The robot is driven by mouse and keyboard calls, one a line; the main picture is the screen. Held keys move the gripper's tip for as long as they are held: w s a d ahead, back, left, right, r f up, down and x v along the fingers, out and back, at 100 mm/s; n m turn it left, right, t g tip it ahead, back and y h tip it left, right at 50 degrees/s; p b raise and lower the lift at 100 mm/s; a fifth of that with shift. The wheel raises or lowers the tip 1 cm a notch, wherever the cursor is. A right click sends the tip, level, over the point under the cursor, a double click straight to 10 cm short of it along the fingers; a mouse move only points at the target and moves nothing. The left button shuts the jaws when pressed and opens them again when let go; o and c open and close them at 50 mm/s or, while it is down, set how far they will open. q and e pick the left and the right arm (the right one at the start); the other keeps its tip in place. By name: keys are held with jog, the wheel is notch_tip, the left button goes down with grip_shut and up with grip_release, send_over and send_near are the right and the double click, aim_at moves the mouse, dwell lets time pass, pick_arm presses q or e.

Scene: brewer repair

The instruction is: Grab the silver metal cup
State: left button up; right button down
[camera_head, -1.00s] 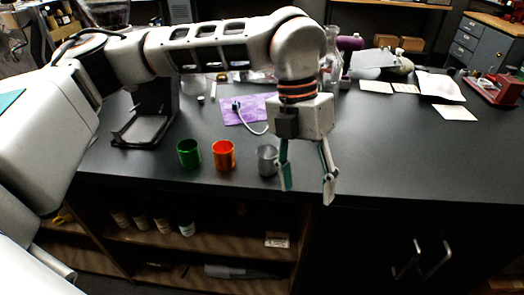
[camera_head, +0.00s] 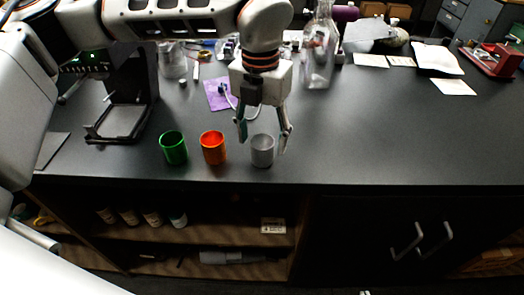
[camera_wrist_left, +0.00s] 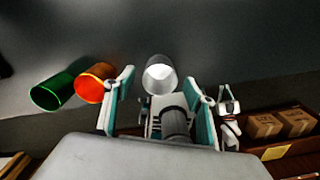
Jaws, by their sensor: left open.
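The silver metal cup (camera_head: 262,152) stands upright on the dark counter, rightmost of three cups. The orange cup (camera_head: 213,149) and the green cup (camera_head: 174,149) stand to its left. My left gripper (camera_head: 264,142) is open, its two fingers pointing down around or just behind the silver cup in the head view; the exact depth is hard to tell. In the left wrist view the silver cup (camera_wrist_left: 160,76) lies between and beyond the open fingertips of the left gripper (camera_wrist_left: 164,82).
A black brewer (camera_head: 130,85) stands at the left back. A purple cloth (camera_head: 217,94) and a glass bottle (camera_head: 319,50) are behind the gripper. The counter right of the silver cup is clear. Open shelves with jars (camera_head: 128,216) are below its front edge.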

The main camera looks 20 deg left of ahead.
pick_arm(q)
notch_tip(320, 180, down, 2)
jog(key=shift+f, duration=0.1)
jog(key=c, duration=1.2)
